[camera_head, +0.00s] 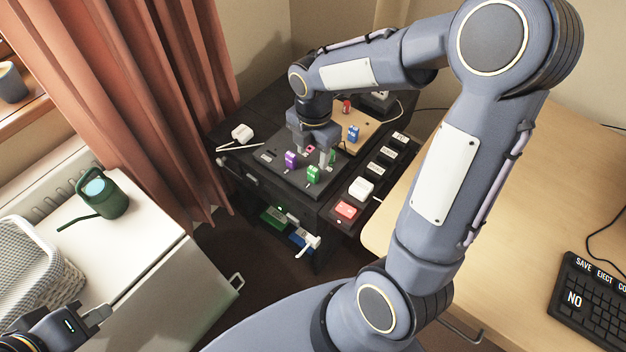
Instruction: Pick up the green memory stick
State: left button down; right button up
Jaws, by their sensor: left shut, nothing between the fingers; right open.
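A green memory stick (313,174) stands upright on the dark panel (275,172) on top of the black cabinet. A purple stick (290,159) stands to its left. My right gripper (311,154) points down over the panel, open, with its fingers just behind the green stick. One finger is close to the green stick; I cannot tell whether they touch. A small pink spot shows between the fingers. Another green piece (333,156) shows partly behind the right finger. My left gripper (98,317) is shut and empty at the bottom left, over the white cabinet.
A blue stick (352,134) and a red piece (346,107) stand on a wooden board behind. A green watering can (101,195) and basket (35,265) stand left.

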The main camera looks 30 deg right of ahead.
aim_at(313, 169)
jog(key=shift+n, duration=0.4)
notch_tip(313, 169, down, 9)
jog(key=shift+w+r+b, duration=0.1)
jog(key=shift+r+b, duration=0.1)
jog(key=shift+b, duration=0.55)
jog(key=c, duration=1)
jog(key=shift+r, duration=0.2)
